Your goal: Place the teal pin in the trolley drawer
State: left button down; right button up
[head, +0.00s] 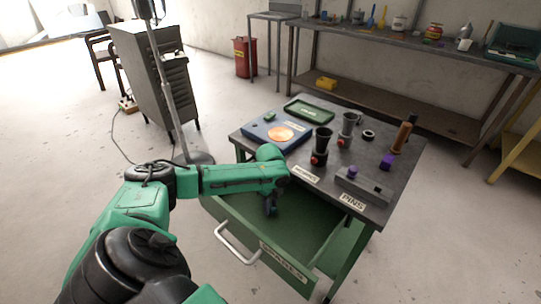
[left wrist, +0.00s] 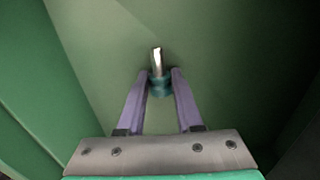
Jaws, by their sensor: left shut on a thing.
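My left gripper (left wrist: 160,88) is shut on the teal pin (left wrist: 160,84), which has a teal body and a bright metal shaft. In the left wrist view the pin sits between the two purple fingertips, with the green drawer floor behind it. In the head view the left gripper (head: 271,208) points down inside the open trolley drawer (head: 312,250), near its back left part. I cannot tell whether the pin touches the drawer floor. The pin is too small to make out in the head view. My right gripper is not in view.
The trolley top (head: 318,195) holds a blue box with an orange disc (head: 281,134), a green tray (head: 309,110), dark cups (head: 322,142) and a grey pin block (head: 362,187). The drawer has a white handle (head: 235,245). The visible drawer floor looks clear.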

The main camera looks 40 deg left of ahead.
aim_at(271, 206)
pick_arm(q)
jog(key=shift+f, duration=0.15)
jog(key=c, duration=0.6)
grip_release()
notch_tip(271, 206, up, 12)
jog(key=shift+r+p, duration=0.15)
jog(key=shift+p, duration=0.3)
